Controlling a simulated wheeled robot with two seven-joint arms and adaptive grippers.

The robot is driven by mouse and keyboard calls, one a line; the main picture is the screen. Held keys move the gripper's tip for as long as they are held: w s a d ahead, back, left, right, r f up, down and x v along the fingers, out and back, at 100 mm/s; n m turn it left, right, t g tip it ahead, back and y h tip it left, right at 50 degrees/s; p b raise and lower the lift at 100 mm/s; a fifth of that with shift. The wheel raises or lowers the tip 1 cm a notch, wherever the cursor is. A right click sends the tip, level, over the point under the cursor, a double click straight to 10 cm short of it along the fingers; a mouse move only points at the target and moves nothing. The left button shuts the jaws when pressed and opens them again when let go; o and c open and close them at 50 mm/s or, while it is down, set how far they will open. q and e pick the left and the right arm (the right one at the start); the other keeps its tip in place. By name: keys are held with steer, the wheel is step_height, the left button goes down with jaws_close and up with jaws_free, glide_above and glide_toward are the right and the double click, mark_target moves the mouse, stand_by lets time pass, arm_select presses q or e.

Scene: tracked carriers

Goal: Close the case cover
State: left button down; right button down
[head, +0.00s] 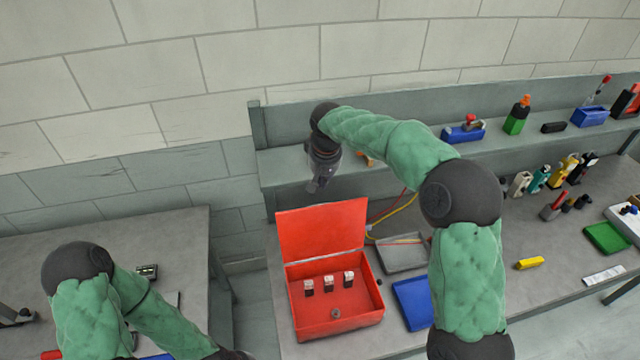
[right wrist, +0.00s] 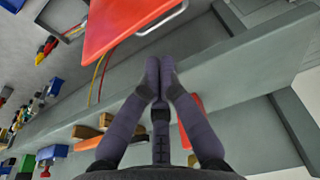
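The red case (head: 338,326) stands on the right-hand bench with its cover (head: 322,232) raised and leaning back. Three small white-and-dark blocks and a round grey piece lie inside. My right gripper (head: 316,188) is behind and above the cover's top edge, pointing down. In the right wrist view, its fingers (right wrist: 158,66) are together with nothing visible between them. The red cover (right wrist: 120,25) is just beyond the fingertips there, with a pale handle along its edge; I cannot tell if they touch. My left arm is at the lower left, its gripper out of the picture.
A grey tray (head: 402,257) and a blue tray (head: 412,302) lie right of the case. Red and yellow cables (head: 395,210) run behind it. A raised shelf (head: 400,135) with several small items runs along the back. A gap separates the left bench (head: 180,240).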

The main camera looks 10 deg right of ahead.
step_height(320, 180, down, 9)
steer(key=w, duration=0.1)
steer(key=shift+w+p, duration=0.35)
steer(key=shift+p, duration=0.05)
